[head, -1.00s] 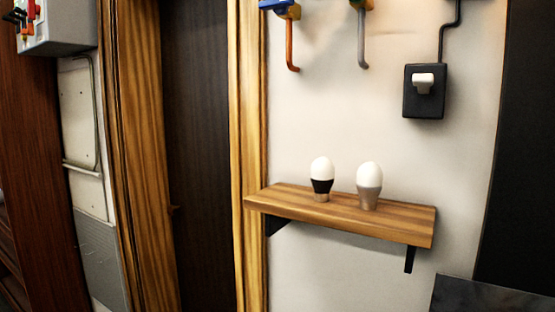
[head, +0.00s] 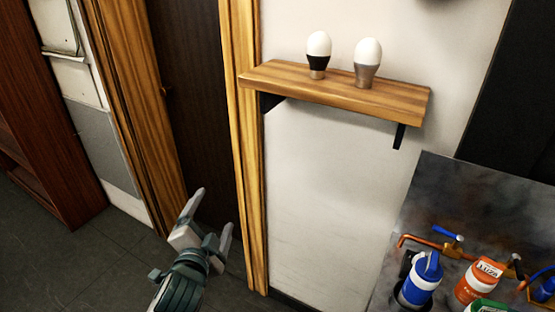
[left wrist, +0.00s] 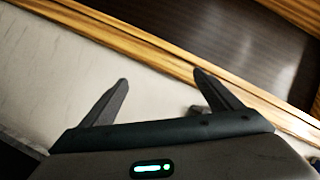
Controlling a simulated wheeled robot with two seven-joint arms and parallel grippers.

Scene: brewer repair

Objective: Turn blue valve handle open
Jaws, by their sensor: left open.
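A small blue handle (head: 445,233) sits on a brass fitting of a copper pipe (head: 412,240), at the lower right of the head view. Another blue part (head: 546,287) on a copper pipe is cut off at the right edge; I cannot tell which is the task's valve handle. My left gripper (head: 212,214) is open and empty, well to the left of the pipes and in front of the dark door. Its two spread fingers also show in the left wrist view (left wrist: 163,90), with nothing between them. My right gripper is not in view.
Blue (head: 420,282), orange (head: 476,283) and green (head: 487,306) canisters stand by the pipes, before a dark grey panel (head: 440,185). A wooden shelf (head: 335,95) with two bulbs (head: 318,50) (head: 367,60) juts from the wall. A door frame (head: 247,180) is near my left gripper.

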